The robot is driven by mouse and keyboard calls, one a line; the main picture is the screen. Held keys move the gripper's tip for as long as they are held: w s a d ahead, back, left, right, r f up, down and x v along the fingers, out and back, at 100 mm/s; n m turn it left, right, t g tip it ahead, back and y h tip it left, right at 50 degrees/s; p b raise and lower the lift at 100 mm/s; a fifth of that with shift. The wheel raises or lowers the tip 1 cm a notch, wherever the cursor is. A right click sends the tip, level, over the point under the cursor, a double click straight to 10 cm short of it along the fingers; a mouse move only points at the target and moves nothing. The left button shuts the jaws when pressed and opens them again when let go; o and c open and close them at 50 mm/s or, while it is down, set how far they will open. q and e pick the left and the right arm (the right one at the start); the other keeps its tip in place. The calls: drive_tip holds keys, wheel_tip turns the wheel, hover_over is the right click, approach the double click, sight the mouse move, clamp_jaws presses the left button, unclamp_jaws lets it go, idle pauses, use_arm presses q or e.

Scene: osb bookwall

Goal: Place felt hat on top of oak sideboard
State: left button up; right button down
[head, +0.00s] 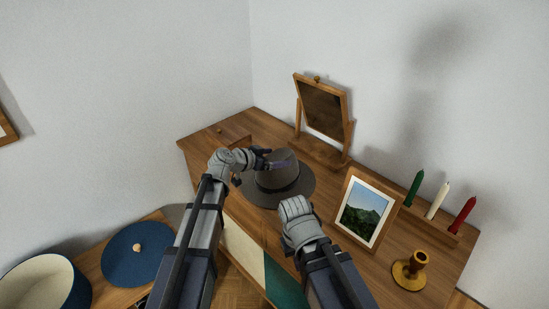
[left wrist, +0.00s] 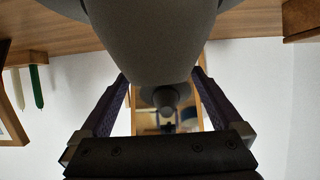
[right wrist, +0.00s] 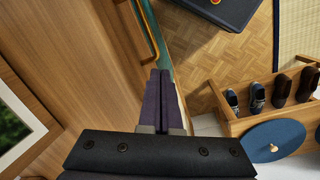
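The grey-brown felt hat (head: 277,182), with a dark band, is upright over the middle of the oak sideboard top (head: 240,128). I cannot tell whether its brim rests on the wood. My left gripper (head: 272,161) is at the hat's crown. In the left wrist view the crown (left wrist: 155,40) fills the space between its spread fingers and covers the fingertips, so contact is unclear. My right gripper (right wrist: 160,80) is shut and empty in the right wrist view, over the sideboard's front edge; its fingers are hidden in the head view.
A tilting mirror (head: 322,107) stands behind the hat. A framed picture (head: 364,212), several candles (head: 437,200) and a yellow candlestick (head: 410,268) stand to the right. A low bench at left holds a blue disc (head: 137,255). The sideboard's left end is mostly clear.

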use_arm(q)
drive_tip(key=shift+r, duration=0.15)
drive_tip(key=p+v, duration=0.5)
drive_tip(key=v, duration=0.7)
drive_tip(key=shift+a, duration=0.1)
